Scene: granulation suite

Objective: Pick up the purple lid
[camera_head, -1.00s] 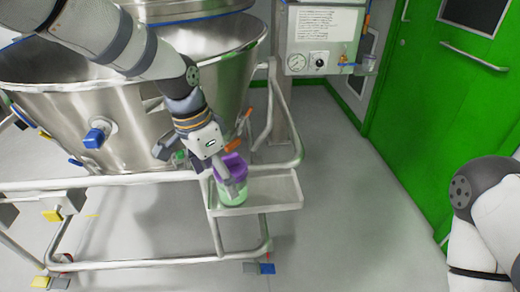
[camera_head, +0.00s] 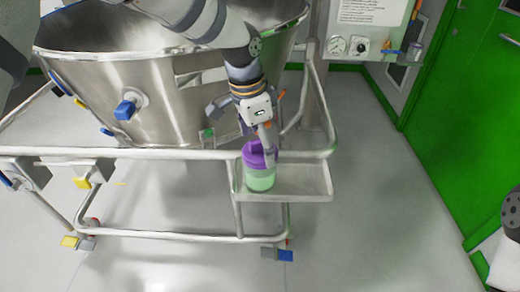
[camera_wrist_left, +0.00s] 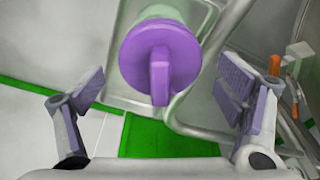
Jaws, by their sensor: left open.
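The purple lid (camera_head: 254,152) sits on a translucent green-tinted container (camera_head: 260,181) standing on a small metal tray (camera_head: 310,183). In the left wrist view the lid (camera_wrist_left: 150,62) is round with a raised grip bar across it, seen from above. My left gripper (camera_head: 252,136) is just above and beside the lid, and one finger hides part of the lid's right side. In the left wrist view my left gripper (camera_wrist_left: 163,92) is open, with its purple-padded fingers apart on either side of the lid. No finger visibly clamps it. My right gripper is not in view.
A large steel bowl (camera_head: 155,95) on a tubular frame (camera_head: 110,153) stands left of and behind the tray. Frame rails run close around the tray. A wall panel with gauges (camera_head: 360,45) is behind. The floor at right is clear, up to a green door (camera_head: 480,110).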

